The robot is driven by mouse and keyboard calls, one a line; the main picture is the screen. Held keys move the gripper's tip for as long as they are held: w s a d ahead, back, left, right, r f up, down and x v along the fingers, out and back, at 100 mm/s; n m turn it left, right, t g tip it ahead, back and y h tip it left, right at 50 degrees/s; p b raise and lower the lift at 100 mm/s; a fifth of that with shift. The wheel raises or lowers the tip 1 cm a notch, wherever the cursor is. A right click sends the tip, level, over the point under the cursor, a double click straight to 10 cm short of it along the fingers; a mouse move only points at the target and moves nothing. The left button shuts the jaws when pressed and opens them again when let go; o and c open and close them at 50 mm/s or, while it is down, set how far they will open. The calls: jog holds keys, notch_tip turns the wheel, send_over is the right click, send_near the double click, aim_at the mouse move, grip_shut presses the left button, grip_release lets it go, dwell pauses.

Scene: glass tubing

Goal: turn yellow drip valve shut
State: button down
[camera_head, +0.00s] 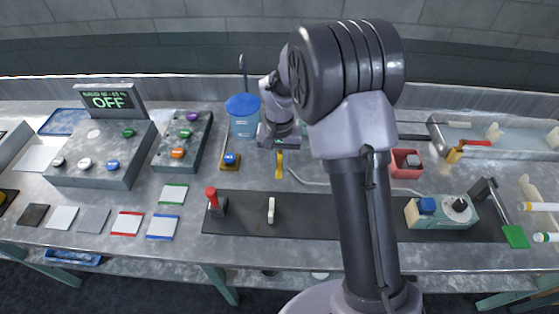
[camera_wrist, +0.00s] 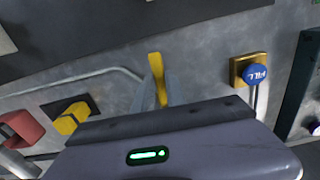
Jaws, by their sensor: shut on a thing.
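The yellow drip valve shows as a slim yellow lever (camera_head: 279,166) on the bench, at the left end of a thin grey pipe (camera_head: 330,186). In the head view it points toward the bench's front edge. My gripper (camera_head: 279,148) is directly above and behind it. In the wrist view the yellow lever (camera_wrist: 156,68) stands between the grey fingers of my gripper (camera_wrist: 157,93), which are shut on it. The lower part of the lever and the valve body are hidden by my gripper.
A blue FILL button on a yellow base (camera_wrist: 256,72) sits beside the valve. A blue-lidded container (camera_head: 243,118) stands behind, left of my gripper. A red box (camera_head: 405,163) is to the right. A dark mat with a red-topped lever (camera_head: 213,200) lies in front. My arm hides part of the bench.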

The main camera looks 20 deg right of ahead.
jog(key=shift+a, duration=0.1)
dwell(0.5)
jog(key=shift+w+a+m, duration=0.15)
jog(key=shift+a+m, duration=0.1)
jog(key=shift+m, duration=0.35)
jog(key=shift+w+a+m, duration=0.15)
jog(key=shift+a+m, duration=0.05)
jog(key=shift+m, duration=0.4)
jog(key=m, duration=0.1)
jog(key=w+a+m, duration=0.1)
jog(key=m, duration=0.1)
jog(key=shift+a+m+b, duration=0.15)
jog(key=shift+m+b, duration=0.15)
jog(key=shift+b, duration=0.05)
jog(key=w+m, duration=0.1)
jog(key=m, duration=0.1)
jog(key=w+a+m, duration=0.1)
jog(key=m, duration=0.1)
jog(key=w+m, duration=0.1)
jog(key=m, duration=0.3)
jog(key=shift+w+a+b, duration=0.1)
jog(key=shift+w+b, duration=0.2)
jog(key=shift+w, duration=0.05)
jog(key=shift+w+m, duration=0.4)
jog(key=shift+m, duration=0.45)
jog(key=shift+w+m, duration=0.4)
jog(key=shift+m, duration=0.45)
jog(key=c, duration=1.4)
grip_release()
